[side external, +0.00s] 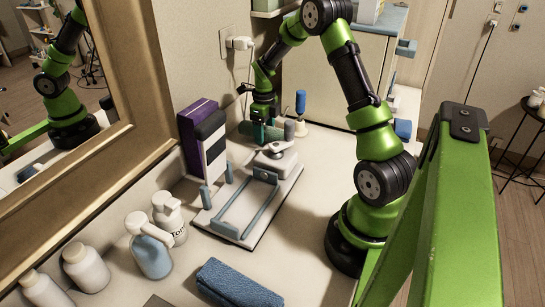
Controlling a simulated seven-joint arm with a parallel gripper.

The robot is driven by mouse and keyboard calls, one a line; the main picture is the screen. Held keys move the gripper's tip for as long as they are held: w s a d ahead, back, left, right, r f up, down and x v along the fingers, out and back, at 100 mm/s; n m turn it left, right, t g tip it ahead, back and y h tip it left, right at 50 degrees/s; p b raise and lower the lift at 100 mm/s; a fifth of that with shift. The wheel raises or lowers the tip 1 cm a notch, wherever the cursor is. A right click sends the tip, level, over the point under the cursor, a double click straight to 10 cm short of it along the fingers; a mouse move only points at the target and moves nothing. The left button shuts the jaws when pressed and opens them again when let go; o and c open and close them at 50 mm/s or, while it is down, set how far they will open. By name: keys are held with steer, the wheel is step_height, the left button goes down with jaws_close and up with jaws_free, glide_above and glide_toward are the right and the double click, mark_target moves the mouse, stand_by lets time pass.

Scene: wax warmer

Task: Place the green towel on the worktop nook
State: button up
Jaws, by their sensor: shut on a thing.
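My gripper (263,124) points down over the back of the pale worktop, near the wall outlet. It is shut on a dark green thing (273,133), which seems to be the green towel; it is small in the view and partly hidden by the fingers. The held thing is low, close to the worktop nook (237,141) by the wall, behind the wax warmer (275,157). I cannot tell whether it touches the surface.
A grey tray with blue rails (243,207) lies in front of the warmer. Purple and black boxes (199,137) stand at its left. A blue-handled tool (300,103) stands right of my gripper. Bottles (151,255) and a folded blue towel (236,285) are nearer the camera.

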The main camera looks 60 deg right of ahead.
steer(key=shift+w+f, duration=0.2)
steer(key=shift+f, duration=0.2)
steer(key=shift+f, duration=0.1)
steer(key=o, duration=1.2)
steer(key=shift+f, duration=0.1)
steer(key=shift+r, duration=3.95)
